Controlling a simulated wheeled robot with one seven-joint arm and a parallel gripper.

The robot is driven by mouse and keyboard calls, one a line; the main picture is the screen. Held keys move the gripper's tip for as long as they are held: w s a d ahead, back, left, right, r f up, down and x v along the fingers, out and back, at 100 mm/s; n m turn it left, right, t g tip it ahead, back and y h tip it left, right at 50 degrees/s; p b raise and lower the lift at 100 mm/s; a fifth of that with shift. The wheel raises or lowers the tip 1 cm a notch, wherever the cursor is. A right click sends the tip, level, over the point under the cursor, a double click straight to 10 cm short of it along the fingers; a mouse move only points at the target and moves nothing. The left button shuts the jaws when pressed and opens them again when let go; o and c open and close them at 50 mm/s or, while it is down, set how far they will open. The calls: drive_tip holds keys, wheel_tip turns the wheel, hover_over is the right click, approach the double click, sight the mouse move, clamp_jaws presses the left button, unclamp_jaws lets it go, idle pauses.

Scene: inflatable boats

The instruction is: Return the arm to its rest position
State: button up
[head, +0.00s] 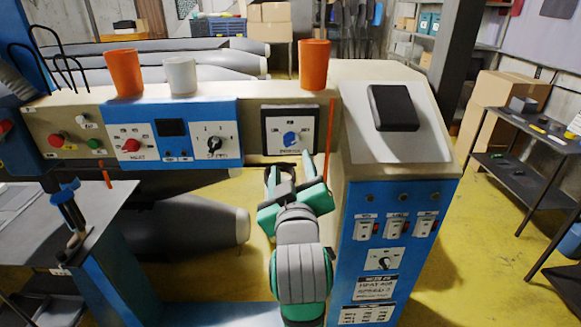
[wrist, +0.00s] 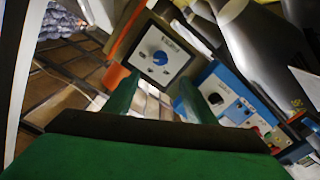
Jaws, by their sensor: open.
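My arm, grey and green, reaches up from the bottom of the head view. My gripper (head: 289,166) is open and empty, in front of and just below a panel with a blue rotary knob (head: 291,138). In the wrist view my gripper (wrist: 164,97) shows two green fingers spread apart. The blue knob (wrist: 160,57) on its white plate lies beyond the fingertips, and a gap seems to separate them.
A blue and cream console (head: 385,190) stands close on the right of my arm. The control beam (head: 60,115) carries orange cups (head: 124,72) and a white cup (head: 180,76). A dark table (head: 85,225) stands left. Yellow floor (head: 220,267) shows between.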

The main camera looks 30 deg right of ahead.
drive_tip(key=shift+d, duration=0.2)
drive_tip(key=a+f+y, duration=0.2)
drive_tip(key=a+f, duration=0.5)
drive_tip(key=f, duration=0.5)
drive_tip(key=a+f+y, duration=0.2)
drive_tip(key=a+f, duration=0.4)
drive_tip(key=f, duration=0.6)
drive_tip(key=s+a+f+y, duration=0.2)
drive_tip(key=s+a+f, duration=0.8)
drive_tip(key=f, duration=0.1)
drive_tip(key=s+a+f+y, duration=0.1)
drive_tip(key=s+a, duration=0.2)
drive_tip(key=s, duration=0.4)
drive_tip(key=s+a+f+y, duration=0.1)
drive_tip(key=s+a+f, duration=0.1)
drive_tip(key=s, duration=0.6)
drive_tip(key=s+a+f+y, duration=0.1)
drive_tip(key=s+a+f, duration=0.1)
drive_tip(key=s, duration=0.6)
drive_tip(key=shift+s+a+f+n, duration=0.2)
drive_tip(key=shift+a+f+n, duration=0.1)
drive_tip(key=shift+a, duration=0.6)
drive_tip(key=shift+y, duration=0.3)
